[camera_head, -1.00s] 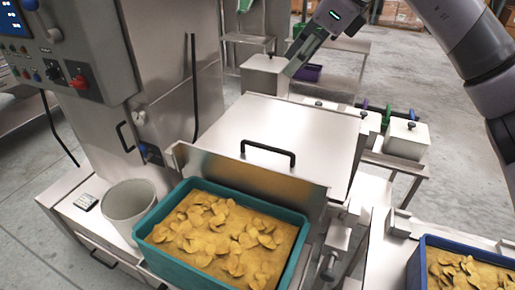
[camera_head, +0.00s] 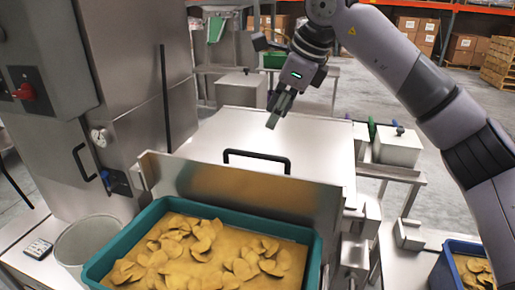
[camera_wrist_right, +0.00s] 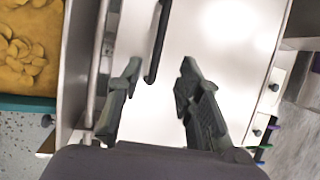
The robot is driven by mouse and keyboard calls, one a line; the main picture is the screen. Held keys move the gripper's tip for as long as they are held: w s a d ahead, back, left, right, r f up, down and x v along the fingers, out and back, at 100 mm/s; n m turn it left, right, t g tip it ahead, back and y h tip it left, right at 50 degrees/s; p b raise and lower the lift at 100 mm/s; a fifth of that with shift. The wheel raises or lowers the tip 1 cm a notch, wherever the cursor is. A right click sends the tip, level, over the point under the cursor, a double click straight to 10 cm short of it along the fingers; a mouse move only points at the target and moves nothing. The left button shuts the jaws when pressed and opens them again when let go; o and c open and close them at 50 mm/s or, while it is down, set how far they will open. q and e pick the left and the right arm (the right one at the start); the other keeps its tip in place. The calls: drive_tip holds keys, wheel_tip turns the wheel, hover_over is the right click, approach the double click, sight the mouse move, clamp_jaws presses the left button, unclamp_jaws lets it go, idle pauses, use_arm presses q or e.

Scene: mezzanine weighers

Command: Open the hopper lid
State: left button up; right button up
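The hopper lid (camera_head: 320,140) is a flat steel panel, lying closed, with a black bar handle (camera_head: 257,154) near its front edge. My right gripper (camera_head: 271,122) hangs above the lid, behind the handle in the head view. In the right wrist view the lid (camera_wrist_right: 215,45) fills the middle, and the two dark fingers (camera_wrist_right: 157,72) are spread apart with nothing between their pads. One end of the handle (camera_wrist_right: 157,45) shows beyond and between the fingertips; I see no contact. My left gripper is not in view.
A teal crate of chips (camera_head: 210,258) stands before the lid, behind it an upright steel plate (camera_head: 240,193). A grey bucket (camera_head: 88,243) and a control cabinet (camera_head: 45,50) are at left. A blue crate (camera_head: 462,270) is at lower right.

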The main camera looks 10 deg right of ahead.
sight(255, 153)
drive_tip(key=p+x, duration=0.1)
drive_tip(key=x, duration=1.1)
drive_tip(key=shift+w+a+f+p, duration=0.1)
drive_tip(key=shift+a+f+p, duration=0.05)
drive_tip(key=shift+p, duration=0.25)
clamp_jaws()
